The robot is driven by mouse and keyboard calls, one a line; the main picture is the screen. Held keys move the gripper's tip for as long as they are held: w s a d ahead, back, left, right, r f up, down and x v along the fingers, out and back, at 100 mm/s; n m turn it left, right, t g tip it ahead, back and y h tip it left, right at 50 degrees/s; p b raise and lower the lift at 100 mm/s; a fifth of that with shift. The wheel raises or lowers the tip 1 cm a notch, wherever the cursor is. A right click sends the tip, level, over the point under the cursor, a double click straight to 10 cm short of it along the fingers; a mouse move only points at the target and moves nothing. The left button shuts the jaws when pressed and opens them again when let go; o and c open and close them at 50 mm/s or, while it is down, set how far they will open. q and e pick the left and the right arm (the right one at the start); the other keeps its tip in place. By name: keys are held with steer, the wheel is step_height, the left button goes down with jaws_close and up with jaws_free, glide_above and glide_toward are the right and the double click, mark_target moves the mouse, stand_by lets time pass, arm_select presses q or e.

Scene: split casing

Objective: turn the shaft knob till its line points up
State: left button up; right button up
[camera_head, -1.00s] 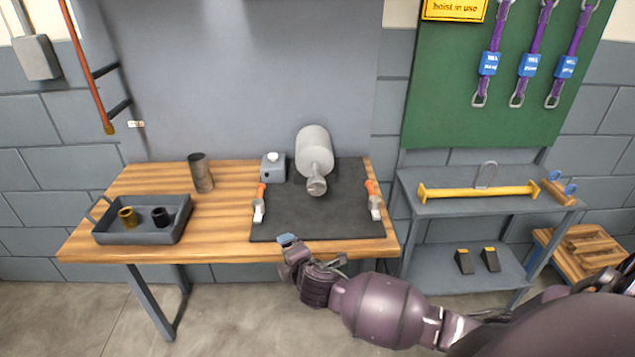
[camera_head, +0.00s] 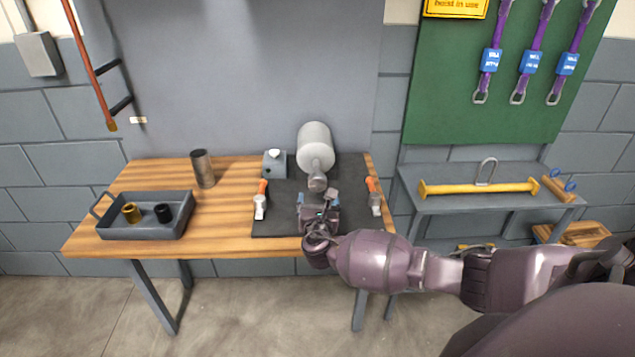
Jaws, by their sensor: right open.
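The shaft knob (camera_head: 317,182) is the small grey end piece at the front of a light grey cylindrical casing (camera_head: 315,146). The casing stands at the back of a dark mat (camera_head: 282,218) on the wooden bench. I cannot make out the line on the knob at this size. My right gripper (camera_head: 316,199) is open over the mat, just in front of and below the knob in the picture. Its fingers stand apart, with nothing seen between them. I cannot tell whether a finger touches the knob. My left gripper is out of view.
Clamps with orange handles stand at the mat's left (camera_head: 261,199) and right (camera_head: 374,196). A grey box (camera_head: 274,165) with a white button is left of the casing. A dark cylinder (camera_head: 203,169) and a tray (camera_head: 146,228) with two bushings stand farther left. Bare wood lies between.

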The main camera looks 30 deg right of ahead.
mark_target(318, 185)
steer(key=b+x, duration=0.1)
steer(key=x, duration=0.8)
steer(key=shift+w+d, duration=0.1)
steer(key=shift+c, duration=0.2)
steer(key=c, duration=0.9)
